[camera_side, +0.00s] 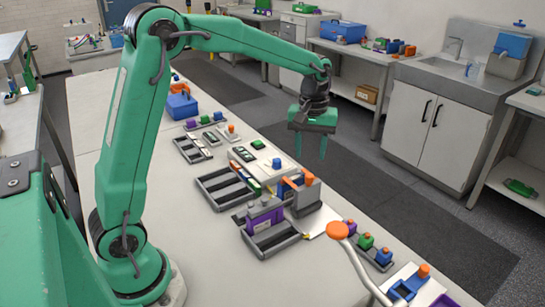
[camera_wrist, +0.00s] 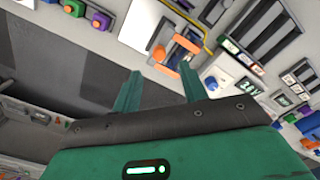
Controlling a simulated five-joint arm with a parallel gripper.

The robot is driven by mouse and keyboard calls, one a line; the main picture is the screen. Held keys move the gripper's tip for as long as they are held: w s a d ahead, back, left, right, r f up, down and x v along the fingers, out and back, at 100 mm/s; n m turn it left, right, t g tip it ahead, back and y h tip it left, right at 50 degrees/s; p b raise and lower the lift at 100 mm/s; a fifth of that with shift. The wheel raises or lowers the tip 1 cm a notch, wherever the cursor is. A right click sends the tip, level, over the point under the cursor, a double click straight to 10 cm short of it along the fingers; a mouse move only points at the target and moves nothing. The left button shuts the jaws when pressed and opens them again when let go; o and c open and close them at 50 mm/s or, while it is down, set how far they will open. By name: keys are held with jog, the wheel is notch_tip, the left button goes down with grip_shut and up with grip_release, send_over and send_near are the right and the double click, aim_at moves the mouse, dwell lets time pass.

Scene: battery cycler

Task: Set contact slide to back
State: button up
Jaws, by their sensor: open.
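My gripper (camera_side: 310,147) is open and empty, held in the air above the far right edge of the bench with its fingers pointing down. In the wrist view its two green fingers (camera_wrist: 159,80) stand apart with nothing between them. A grey fixture with orange parts (camera_side: 307,190) sits on the bench, below and nearer than the gripper. The fixture also shows in the wrist view (camera_wrist: 172,42), beyond the fingertips, not touched. Which of its parts is the contact slide, and its setting, I cannot tell.
A grey slotted tray (camera_side: 222,187) and a tray with a purple block (camera_side: 265,222) stand by the fixture. A white box with a blue knob (camera_side: 272,168) is behind. Coloured buttons (camera_side: 366,242) line the right edge.

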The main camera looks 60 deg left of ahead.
aim_at(310, 175)
jog(key=shift+w+f, duration=0.25)
jog(key=shift+f, duration=0.05)
jog(key=shift+f, duration=0.15)
jog(key=shift+f, duration=3.75)
grip_shut()
